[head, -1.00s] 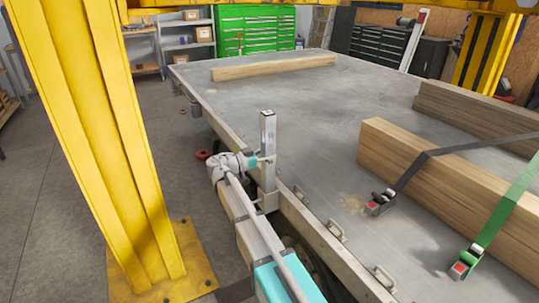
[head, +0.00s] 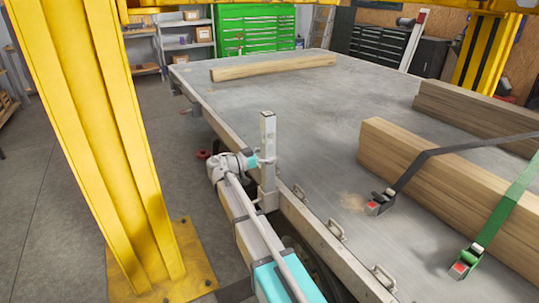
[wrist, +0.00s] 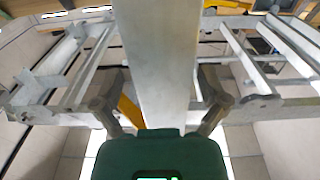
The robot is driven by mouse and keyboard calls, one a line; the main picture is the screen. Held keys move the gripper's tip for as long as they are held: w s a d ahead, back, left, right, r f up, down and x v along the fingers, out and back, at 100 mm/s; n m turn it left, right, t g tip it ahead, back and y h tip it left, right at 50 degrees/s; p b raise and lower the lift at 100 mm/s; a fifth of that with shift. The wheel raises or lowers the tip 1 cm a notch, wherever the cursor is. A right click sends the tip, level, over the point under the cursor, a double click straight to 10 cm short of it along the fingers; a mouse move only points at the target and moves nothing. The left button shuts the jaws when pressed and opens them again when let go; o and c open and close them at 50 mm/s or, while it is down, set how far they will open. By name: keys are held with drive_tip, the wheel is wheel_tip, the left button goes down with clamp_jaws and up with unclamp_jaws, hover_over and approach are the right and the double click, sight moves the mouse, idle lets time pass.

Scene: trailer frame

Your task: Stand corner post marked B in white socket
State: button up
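A grey square metal post (head: 268,135) stands upright at the near left side of the trailer bed. It fills the upper middle of the wrist view (wrist: 158,60). No letter B can be read on it. My gripper (head: 266,161) is at about the post's middle height. In the wrist view its two dark fingers (wrist: 160,88) lie one on each side of the post, close against its sides, and it looks shut on the post. The post's foot is low against the trailer's side rail; whether it sits inside a socket, and the socket's colour, I cannot tell.
The trailer bed (head: 290,105) carries a timber beam (head: 275,68) at the back and strapped timber (head: 440,185) at the right. A yellow column (head: 100,140) stands close on the left. Handles (head: 336,231) line the bed's edge.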

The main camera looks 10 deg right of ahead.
drive_tip(key=shift+a, duration=0.1)
idle(0.3)
drive_tip(key=v, duration=1.2)
drive_tip(key=shift+s+f, duration=0.1)
drive_tip(key=s+d+f+n+g+y, duration=0.4)
drive_tip(key=s+d+f+n+y, duration=0.3)
drive_tip(key=s+d+f, duration=0.5)
drive_tip(key=s+f+n+g+y, duration=0.1)
drive_tip(key=s+f+n+y, duration=0.3)
drive_tip(key=s, duration=0.3)
drive_tip(key=s+f+n+y, duration=0.3)
drive_tip(key=s+y, duration=0.3)
drive_tip(key=s, duration=0.1)
wheel_tip(320, 180, up, 26)
drive_tip(key=p, duration=2.5)
drive_tip(key=shift+w+d+f+n, duration=0.2)
drive_tip(key=shift+n, duration=0.1)
